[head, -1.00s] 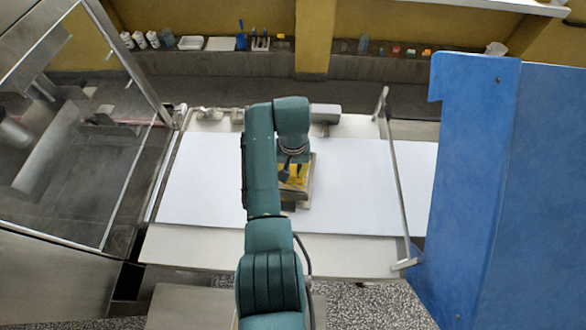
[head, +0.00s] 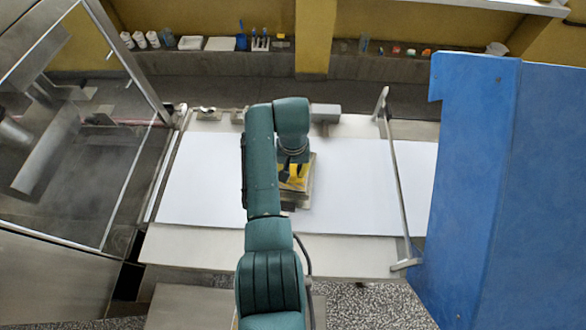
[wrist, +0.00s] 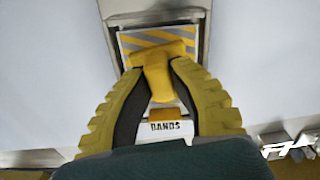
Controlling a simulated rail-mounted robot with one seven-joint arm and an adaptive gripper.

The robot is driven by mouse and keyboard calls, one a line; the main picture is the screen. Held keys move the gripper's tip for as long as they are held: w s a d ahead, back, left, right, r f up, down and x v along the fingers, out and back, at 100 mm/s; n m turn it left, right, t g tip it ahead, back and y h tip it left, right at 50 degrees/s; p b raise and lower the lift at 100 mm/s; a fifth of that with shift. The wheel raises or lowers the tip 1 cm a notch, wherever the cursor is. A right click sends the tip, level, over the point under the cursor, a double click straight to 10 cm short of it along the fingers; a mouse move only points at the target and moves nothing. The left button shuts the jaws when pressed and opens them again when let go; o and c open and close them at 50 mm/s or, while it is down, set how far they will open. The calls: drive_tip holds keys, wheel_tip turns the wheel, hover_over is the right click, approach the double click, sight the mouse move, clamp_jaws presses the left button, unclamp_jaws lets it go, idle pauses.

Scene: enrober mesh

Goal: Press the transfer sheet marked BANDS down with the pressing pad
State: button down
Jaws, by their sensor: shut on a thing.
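My gripper (wrist: 156,84) has yellow ribbed fingers with black inner pads. It is shut on the yellow handle (wrist: 158,72) of the pressing pad. The transfer sheet (wrist: 128,40), with yellow and grey diagonal stripes, shows just beyond the handle. A white tab reading BANDS (wrist: 165,127) shows between the fingers, nearer my wrist. The sheet lies within a metal-edged frame (wrist: 200,40). In the head view my gripper (head: 293,178) is over this frame, mostly behind my arm. The pad's underside is hidden, so I cannot tell whether it touches the sheet.
The white belt (head: 205,180) is clear on both sides of the frame. A metal rail (head: 398,190) crosses it at the right, beside a blue housing (head: 490,190). A glass-sided enclosure (head: 85,130) stands left. Small containers and tools line the back ledge (head: 205,58).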

drive_tip(key=shift+s+f, duration=0.1)
drive_tip(key=shift+f, duration=0.1)
wheel_tip(320, 180, up, 8)
drive_tip(key=p, duration=0.6)
drive_tip(key=shift+f+p, duration=0.25)
drive_tip(key=shift+p, duration=0.1)
drive_tip(key=shift+f, duration=0.1)
drive_tip(key=f+b, duration=0.1)
drive_tip(key=b, duration=0.1)
drive_tip(key=f+b, duration=0.1)
drive_tip(key=shift+w+f+b, duration=0.15)
drive_tip(key=shift+w+b, duration=0.15)
drive_tip(key=shift+b, duration=0.1)
drive_tip(key=f+b, duration=0.1)
drive_tip(key=b, duration=0.2)
drive_tip(key=w+f+b, duration=0.1)
drive_tip(key=f+b, duration=0.1)
drive_tip(key=b, duration=0.1)
drive_tip(key=shift+w+d+b, duration=0.15)
drive_tip(key=shift+b, duration=0.15)
drive_tip(key=shift+w+f+b, duration=0.15)
drive_tip(key=shift+f+b, duration=0.15)
drive_tip(key=shift+b, duration=0.65)
drive_tip(key=shift+r, duration=0.1)
drive_tip(key=shift+f+b, duration=0.45)
drive_tip(key=shift+f, duration=0.2)
